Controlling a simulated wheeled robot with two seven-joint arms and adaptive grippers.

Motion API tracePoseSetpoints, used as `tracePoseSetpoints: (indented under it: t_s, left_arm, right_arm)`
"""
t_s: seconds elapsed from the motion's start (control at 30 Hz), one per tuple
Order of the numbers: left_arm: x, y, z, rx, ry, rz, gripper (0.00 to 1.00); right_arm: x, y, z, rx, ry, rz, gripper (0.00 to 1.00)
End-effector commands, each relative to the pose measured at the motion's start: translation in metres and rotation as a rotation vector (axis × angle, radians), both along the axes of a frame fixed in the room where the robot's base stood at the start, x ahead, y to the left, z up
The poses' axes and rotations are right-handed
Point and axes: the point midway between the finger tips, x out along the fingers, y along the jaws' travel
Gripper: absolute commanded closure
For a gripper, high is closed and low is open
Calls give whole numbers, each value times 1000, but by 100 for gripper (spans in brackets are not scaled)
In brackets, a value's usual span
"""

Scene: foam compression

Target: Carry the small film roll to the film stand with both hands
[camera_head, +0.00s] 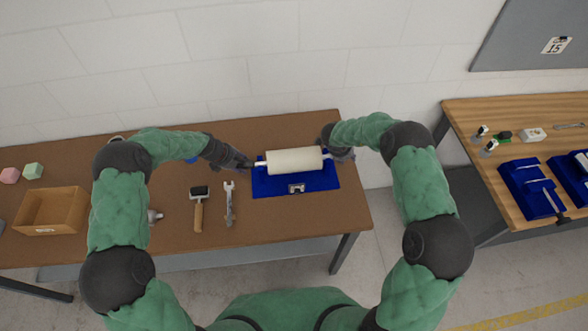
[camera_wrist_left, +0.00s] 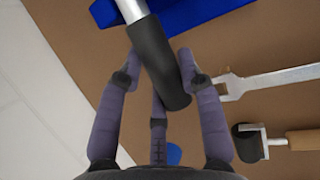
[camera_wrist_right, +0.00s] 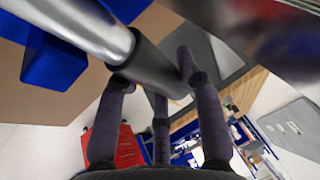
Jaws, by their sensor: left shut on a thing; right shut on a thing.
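The small film roll (camera_head: 294,161) is a cream cylinder with a metal shaft and dark end grips, lying level left to right over a blue base (camera_head: 268,189) on the brown table. Whether it still rests on the base's supports is hard to tell. My left gripper (camera_head: 245,163) is shut on its left end; the left wrist view shows the dark end grip (camera_wrist_left: 157,62) between the fingers. My right gripper (camera_head: 336,155) is shut on the right end, whose dark end grip (camera_wrist_right: 155,68) shows in the right wrist view. Blue stands (camera_head: 531,188) sit on the right-hand wooden table.
A small roller (camera_head: 198,205) and a wrench (camera_head: 230,202) lie left of the blue base. A wooden tray (camera_head: 50,211) and foam cubes (camera_head: 33,170) are further left. The wooden table (camera_head: 470,125) at right stands apart, across a floor gap.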

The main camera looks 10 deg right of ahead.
Motion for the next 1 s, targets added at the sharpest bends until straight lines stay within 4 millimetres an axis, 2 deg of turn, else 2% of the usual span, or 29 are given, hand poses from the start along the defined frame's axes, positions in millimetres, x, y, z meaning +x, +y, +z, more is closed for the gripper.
tracePoseSetpoints:
  t_s: [0.07,0.1,0.17,0.2,0.5,0.63,0.77,1.0]
  left_arm:
    - [1,0,-3,2,-4,-1,100]
    - [0,0,-5,1,-1,-3,60]
    - [0,0,-3,0,-1,-2,44]
    - [0,0,-3,0,-1,-2,40]
    - [0,0,-3,0,0,-1,40]
    - [-1,3,3,0,-1,0,40]
    - [-5,10,19,1,-4,2,40]
    - [-17,28,61,1,-3,0,40]
  right_arm:
    - [1,0,-3,-1,-3,2,100]
    - [0,0,-5,-1,1,3,61]
    - [0,0,-3,-1,1,2,44]
    - [0,0,-3,-1,1,2,40]
    - [0,0,-3,0,0,1,40]
    - [0,0,-3,0,0,0,40]
    - [0,0,-3,0,0,0,40]
    - [0,0,-3,0,0,0,40]
